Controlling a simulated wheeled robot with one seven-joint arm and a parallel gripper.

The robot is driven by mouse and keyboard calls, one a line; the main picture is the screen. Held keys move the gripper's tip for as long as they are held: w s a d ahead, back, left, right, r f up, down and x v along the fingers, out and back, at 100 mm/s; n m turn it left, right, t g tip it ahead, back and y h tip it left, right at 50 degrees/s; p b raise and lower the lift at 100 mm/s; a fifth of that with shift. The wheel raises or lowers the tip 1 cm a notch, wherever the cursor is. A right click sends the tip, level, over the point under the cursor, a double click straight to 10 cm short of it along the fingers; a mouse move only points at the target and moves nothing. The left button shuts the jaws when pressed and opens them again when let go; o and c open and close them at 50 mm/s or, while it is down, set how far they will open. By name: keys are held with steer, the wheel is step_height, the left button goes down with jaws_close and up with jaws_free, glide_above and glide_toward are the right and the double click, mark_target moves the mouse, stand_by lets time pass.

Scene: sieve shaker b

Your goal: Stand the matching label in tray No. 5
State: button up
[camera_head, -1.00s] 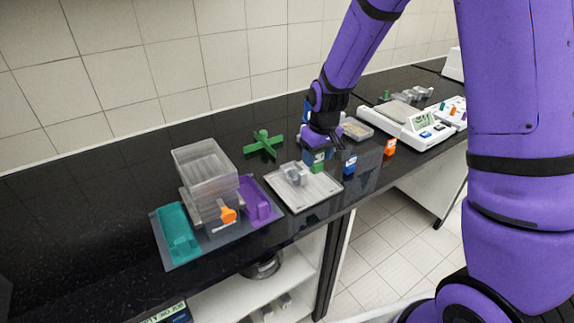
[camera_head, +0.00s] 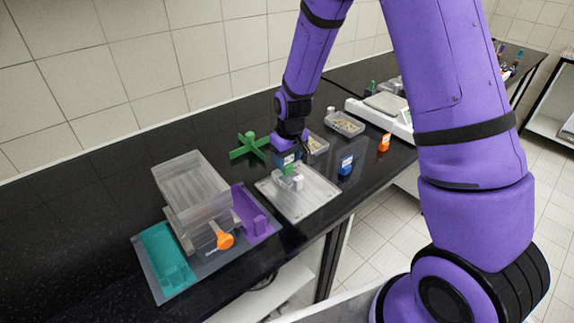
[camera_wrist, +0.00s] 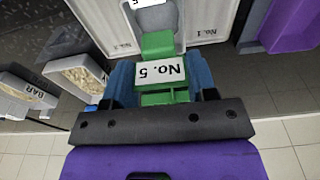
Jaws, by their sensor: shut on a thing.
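My gripper (camera_head: 288,160) is shut on a green label stand (camera_head: 289,169) with a white face. In the wrist view its face reads "No. 5", upside down (camera_wrist: 158,73), between my blue fingertips (camera_wrist: 161,85). A small grey tray (camera_wrist: 154,20) lies just beyond the label. In the head view the tray (camera_head: 297,183) sits on a light grey board (camera_head: 318,197), right below the label. A partly cut-off white tag with a "5" shows at the top of the wrist view. I cannot tell whether the label touches the tray.
A blue label stand (camera_head: 346,166) and an orange one (camera_head: 384,143) stand right of the board. Behind are a green cross (camera_head: 249,147) and filled containers (camera_head: 344,123). A clear sieve box (camera_head: 192,185) with teal (camera_head: 165,255) and purple (camera_head: 250,212) trays stands left.

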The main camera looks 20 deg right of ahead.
mark_target(288, 162)
steer(key=shift+f, duration=1.4)
steer(key=shift+f, duration=0.15)
steer(key=o, duration=1)
step_height(288, 162, up, 13)
steer(key=s, duration=0.2)
steer(key=s+d+r+m+t, duration=0.1)
steer(key=s+d+r, duration=0.1)
steer(key=s+r, duration=0.45)
steer(key=s+d+r+m+t, duration=0.15)
steer(key=s+r, duration=0.25)
steer(key=r, duration=0.5)
steer(key=shift+m+t, duration=0.55)
steer(key=shift+t, duration=0.1)
steer(key=s+d+r, duration=0.1)
steer(key=s+r, duration=0.1)
steer(key=s, duration=0.3)
steer(key=s+d+r, duration=0.1)
steer(key=s+r, duration=0.1)
steer(key=s, duration=0.4)
steer(key=s+d+r, duration=0.1)
steer(key=s+r, duration=0.1)
steer(key=s, duration=0.4)
steer(key=shift+d+r, duration=0.2)
steer(key=shift+r, duration=0.15)
